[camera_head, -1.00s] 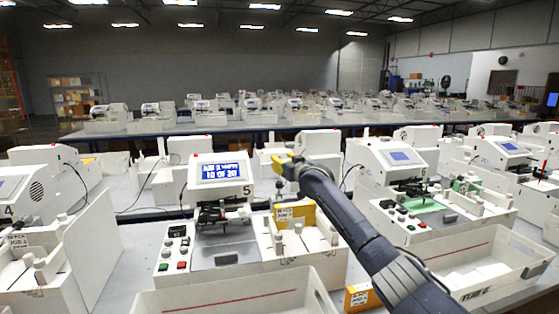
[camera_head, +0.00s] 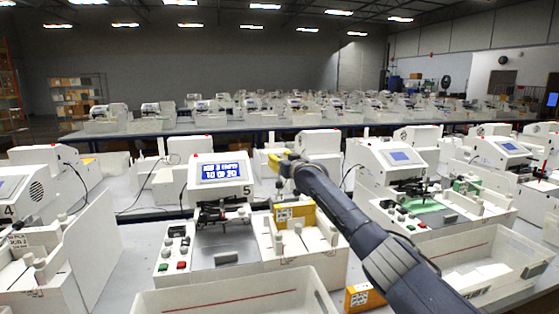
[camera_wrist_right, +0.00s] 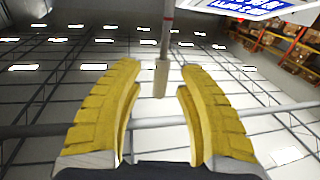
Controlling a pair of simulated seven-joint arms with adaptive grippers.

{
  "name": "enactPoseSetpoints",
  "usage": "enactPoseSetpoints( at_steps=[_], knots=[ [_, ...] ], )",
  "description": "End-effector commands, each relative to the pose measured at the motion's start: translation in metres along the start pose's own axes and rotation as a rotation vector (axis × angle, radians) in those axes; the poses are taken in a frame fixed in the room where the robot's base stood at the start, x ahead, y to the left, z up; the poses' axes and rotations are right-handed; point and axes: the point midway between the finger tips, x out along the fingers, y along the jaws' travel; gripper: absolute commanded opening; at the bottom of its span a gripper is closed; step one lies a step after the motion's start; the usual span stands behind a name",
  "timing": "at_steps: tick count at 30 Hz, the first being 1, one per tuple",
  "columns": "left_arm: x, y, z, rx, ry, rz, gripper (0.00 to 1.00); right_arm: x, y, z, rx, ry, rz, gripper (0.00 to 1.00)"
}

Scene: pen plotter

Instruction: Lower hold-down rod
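A white pen plotter marked 5 (camera_head: 218,235) stands in front of me, with a lit blue display (camera_head: 219,172) and a dark pen carriage. My right gripper (camera_head: 274,160), with yellow fingers, is raised beside and behind its display housing, to the right. In the right wrist view the two yellow fingers (camera_wrist_right: 158,92) are apart. A thin rod with a thicker grey end (camera_wrist_right: 161,78) shows between their tips, with gaps on both sides; I cannot tell how deep it lies. In the head view the gripper and arm hide most of this spot. My left gripper is not in view.
A yellow-orange box (camera_head: 296,214) sits on the plotter's right side. An open white bin (camera_head: 235,296) stands in front. Another orange box (camera_head: 361,297) lies on the table. Plotter 6 (camera_head: 410,190) is to the right, plotter 4 (camera_head: 40,225) to the left.

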Motion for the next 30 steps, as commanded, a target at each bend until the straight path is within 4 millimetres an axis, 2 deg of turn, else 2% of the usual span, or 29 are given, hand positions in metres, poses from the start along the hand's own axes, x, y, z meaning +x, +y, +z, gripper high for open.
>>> enactPoseSetpoints(
  at_steps=[1, 9, 23, 30],
  knots=[
    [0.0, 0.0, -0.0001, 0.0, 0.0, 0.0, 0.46, 0.0, 0.0, 0.0002, 0.0, 0.0, 0.0, 0.32],
    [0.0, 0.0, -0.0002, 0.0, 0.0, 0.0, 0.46, -0.0001, 0.0001, 0.0003, 0.0, 0.0, 0.0, 0.01],
    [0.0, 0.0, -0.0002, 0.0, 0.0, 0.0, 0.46, -0.0007, 0.0, 0.0008, 0.0, 0.003, 0.0, 0.0],
    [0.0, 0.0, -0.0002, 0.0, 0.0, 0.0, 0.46, -0.0094, -0.0015, 0.0035, -0.009, 0.055, 0.0, 0.0]
  ],
)
